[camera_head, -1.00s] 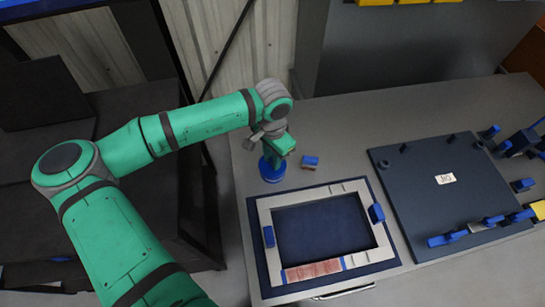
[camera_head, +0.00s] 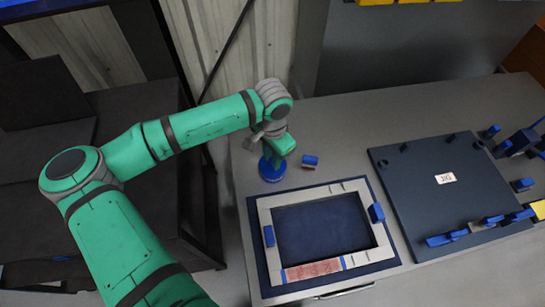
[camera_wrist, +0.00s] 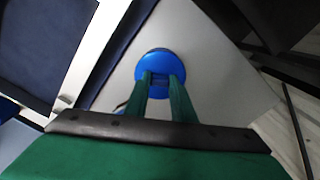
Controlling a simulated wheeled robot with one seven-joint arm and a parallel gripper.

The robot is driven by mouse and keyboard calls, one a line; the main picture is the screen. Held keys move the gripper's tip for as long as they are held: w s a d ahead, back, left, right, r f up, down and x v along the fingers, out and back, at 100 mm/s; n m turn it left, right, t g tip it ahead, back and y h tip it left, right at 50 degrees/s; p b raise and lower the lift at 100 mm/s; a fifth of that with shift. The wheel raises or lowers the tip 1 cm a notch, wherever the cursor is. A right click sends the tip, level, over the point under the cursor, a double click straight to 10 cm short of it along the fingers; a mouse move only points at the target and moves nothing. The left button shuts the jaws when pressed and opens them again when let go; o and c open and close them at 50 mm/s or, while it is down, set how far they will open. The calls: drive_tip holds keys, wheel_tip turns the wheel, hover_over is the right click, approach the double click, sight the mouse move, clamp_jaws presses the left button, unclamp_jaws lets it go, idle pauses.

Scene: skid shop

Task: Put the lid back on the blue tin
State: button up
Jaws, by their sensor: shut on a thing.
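My gripper (camera_head: 273,156) points down over the back left part of the bench. In the wrist view its two green fingers (camera_wrist: 161,80) are closed on a small blue grip on the round blue lid (camera_wrist: 158,58). In the head view the blue tin (camera_head: 271,172) stands upright on the bench directly below my gripper. The lid seems to be at the top of the tin, but my gripper partly covers it. I cannot tell whether the lid is fully seated. The inside of the tin is hidden.
A small blue and brown block (camera_head: 310,161) lies just right of the tin. A pale frame on a dark blue board (camera_head: 262,240) lies in front. A dark jig plate (camera_head: 425,205) with blue clamps is at the right. The back middle of the bench (camera_head: 345,130) is clear.

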idle(0.3)
drive_tip(key=o, duration=1.1)
drive_tip(key=shift+o, duration=0.7)
drive_tip(key=o, duration=0.4)
drive_tip(key=shift+c, duration=0.2)
drive_tip(key=shift+r, duration=0.1)
drive_tip(key=shift+r, duration=3.4)
drive_tip(key=shift+c, duration=0.7)
